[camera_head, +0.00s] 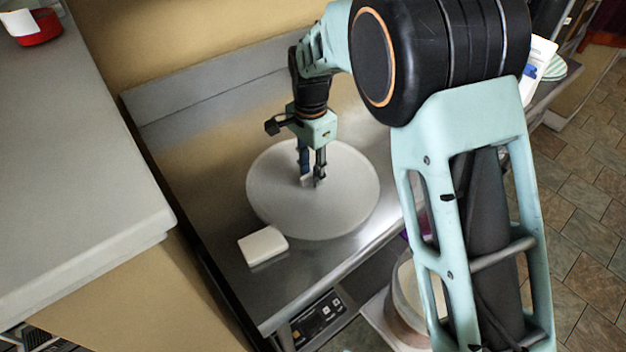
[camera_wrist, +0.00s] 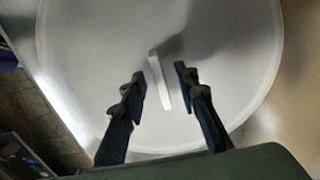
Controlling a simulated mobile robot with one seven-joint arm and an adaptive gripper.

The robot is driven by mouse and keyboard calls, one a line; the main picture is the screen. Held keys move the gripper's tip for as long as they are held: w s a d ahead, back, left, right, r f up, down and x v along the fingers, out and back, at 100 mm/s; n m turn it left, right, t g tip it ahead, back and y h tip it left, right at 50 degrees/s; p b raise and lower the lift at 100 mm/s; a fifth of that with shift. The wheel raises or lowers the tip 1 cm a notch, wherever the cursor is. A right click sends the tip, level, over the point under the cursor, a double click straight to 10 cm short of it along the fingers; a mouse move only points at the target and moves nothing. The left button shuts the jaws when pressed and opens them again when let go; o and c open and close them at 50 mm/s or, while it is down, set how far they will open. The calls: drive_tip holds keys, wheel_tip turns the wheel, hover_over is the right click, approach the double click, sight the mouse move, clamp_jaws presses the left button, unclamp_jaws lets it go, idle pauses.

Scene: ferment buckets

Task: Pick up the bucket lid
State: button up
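The bucket lid (camera_head: 345,205) is a large round white disc lying flat on the steel counter. It fills most of the wrist view (camera_wrist: 95,55), where a thin white upright handle (camera_wrist: 160,82) stands near its middle. My gripper (camera_head: 312,183) is over the lid's middle, pointing down. In the wrist view my gripper (camera_wrist: 160,82) is open, with one finger on each side of the handle and a gap visible on both sides. In the head view the handle is mostly hidden by the fingers. I cannot tell the fingertips' exact height above the lid.
A small white block (camera_head: 262,246) lies on the steel counter (camera_head: 185,150) just in front of the lid. A higher grey worktop (camera_head: 80,170) is at the left, with a red object (camera_head: 38,28) on it. A bucket (camera_head: 408,295) stands below the counter's front edge, partly behind my arm.

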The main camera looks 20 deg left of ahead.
clamp_jaws()
drive_tip(key=shift+r, duration=0.1)
idle(0.3)
